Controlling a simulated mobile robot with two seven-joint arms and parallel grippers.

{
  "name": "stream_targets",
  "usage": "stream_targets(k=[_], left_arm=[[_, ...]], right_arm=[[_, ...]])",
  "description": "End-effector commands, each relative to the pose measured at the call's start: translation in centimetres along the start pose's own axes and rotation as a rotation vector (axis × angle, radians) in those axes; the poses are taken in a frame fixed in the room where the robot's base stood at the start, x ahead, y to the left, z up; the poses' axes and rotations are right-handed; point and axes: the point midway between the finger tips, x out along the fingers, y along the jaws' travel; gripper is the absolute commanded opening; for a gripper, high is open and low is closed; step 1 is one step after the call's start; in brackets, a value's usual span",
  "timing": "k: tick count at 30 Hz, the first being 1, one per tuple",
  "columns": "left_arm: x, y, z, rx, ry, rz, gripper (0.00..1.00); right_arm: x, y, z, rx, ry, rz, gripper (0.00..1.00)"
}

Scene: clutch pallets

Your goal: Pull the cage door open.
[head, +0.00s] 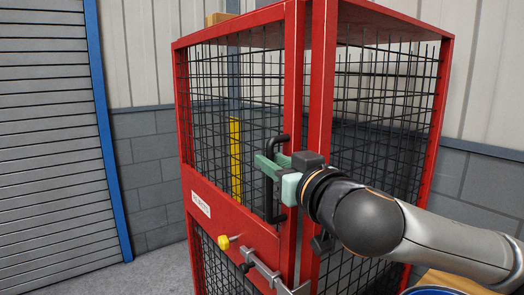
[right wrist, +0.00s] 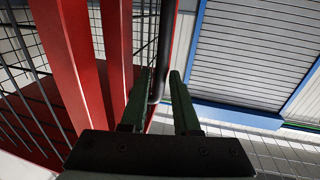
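The red cage door (head: 235,215) with black mesh fills the middle of the head view. Its upright black handle (head: 270,200) sits near the door's right edge and also shows in the right wrist view (right wrist: 166,40). My right gripper (head: 264,168) is at the handle, with green fingers apart. In the right wrist view, the handle runs between the fingertips (right wrist: 160,76), close to the left finger, with a gap to the right one. A narrow gap shows between door post and cage post (head: 321,140); I cannot tell whether the door is ajar. My left gripper is out of view.
A metal latch bar (head: 266,272) and a yellow knob (head: 224,242) sit low on the door. A grey roller shutter (head: 50,140) with a blue frame stands at the left. Grey floor (head: 150,272) lies clear between them. A blue rim (head: 440,291) shows at bottom right.

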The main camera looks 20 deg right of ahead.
Motion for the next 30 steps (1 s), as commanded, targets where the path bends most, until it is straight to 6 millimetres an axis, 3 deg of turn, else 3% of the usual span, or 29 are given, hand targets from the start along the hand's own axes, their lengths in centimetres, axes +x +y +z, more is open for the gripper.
stream_targets(k=[3, 9, 20, 28, 30], left_arm=[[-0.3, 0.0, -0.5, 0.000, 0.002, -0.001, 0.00], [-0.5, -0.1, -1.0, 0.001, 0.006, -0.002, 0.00], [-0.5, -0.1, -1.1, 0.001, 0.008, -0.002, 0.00], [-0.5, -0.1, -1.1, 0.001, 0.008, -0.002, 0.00], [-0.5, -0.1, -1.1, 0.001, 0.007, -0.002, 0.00]], right_arm=[[2.1, 0.0, -0.2, 0.000, 0.000, 0.001, 0.30], [4.1, -0.1, -0.1, 0.000, 0.001, -0.001, 0.30], [4.5, -0.1, 0.0, 0.000, 0.001, -0.002, 0.30], [4.5, -0.1, 0.0, 0.000, 0.001, -0.002, 0.00], [4.5, -0.1, 0.0, 0.000, 0.001, -0.001, 0.00]])
